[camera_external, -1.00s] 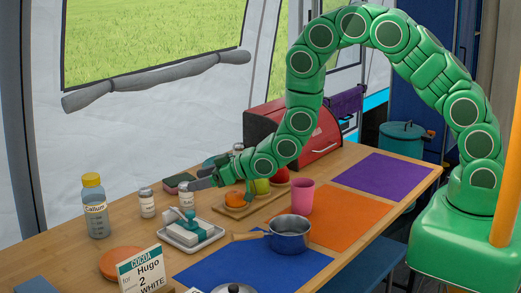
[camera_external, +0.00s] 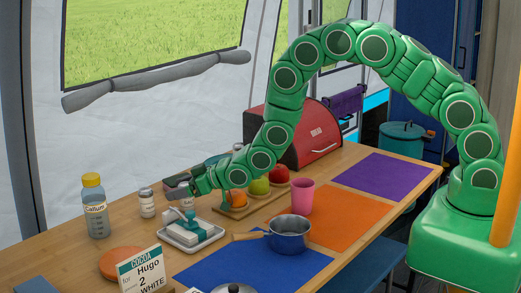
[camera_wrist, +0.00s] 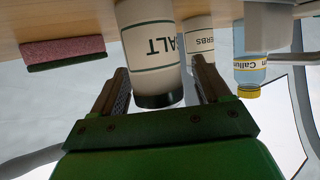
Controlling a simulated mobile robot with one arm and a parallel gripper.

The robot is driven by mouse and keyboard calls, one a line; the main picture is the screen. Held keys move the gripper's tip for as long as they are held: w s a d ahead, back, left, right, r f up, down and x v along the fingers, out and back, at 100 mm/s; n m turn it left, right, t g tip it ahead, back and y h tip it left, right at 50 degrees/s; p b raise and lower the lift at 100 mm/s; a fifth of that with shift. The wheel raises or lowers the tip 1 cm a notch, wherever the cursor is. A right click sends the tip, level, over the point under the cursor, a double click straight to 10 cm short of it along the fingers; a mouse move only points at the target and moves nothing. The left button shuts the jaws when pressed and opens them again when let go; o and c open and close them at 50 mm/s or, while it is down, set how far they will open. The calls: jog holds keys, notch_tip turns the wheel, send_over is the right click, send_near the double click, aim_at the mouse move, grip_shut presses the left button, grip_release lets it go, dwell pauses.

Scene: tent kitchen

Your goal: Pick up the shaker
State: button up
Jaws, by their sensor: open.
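The white shaker labelled "ALT", its first letter out of sight (camera_wrist: 150,55), has a dark cap and stands between the two fingers of my gripper (camera_wrist: 163,82) in the wrist view. The fingers are apart, with gaps visible near the cap; contact cannot be made out. In the external view my gripper (camera_external: 178,187) is low over the table and largely hides this shaker. A second white shaker, its label ending in "ERBS" (camera_wrist: 198,38), stands beside it; it also shows in the external view (camera_external: 147,204), left of my gripper.
A bottle labelled Callum (camera_external: 95,208) stands to the left. A board (camera_external: 235,211) with fruit is to the right. A pink and green sponge (camera_wrist: 62,52) lies near the shaker.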

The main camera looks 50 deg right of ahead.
jog(key=c, duration=1.1)
jog(key=shift+r, duration=0.15)
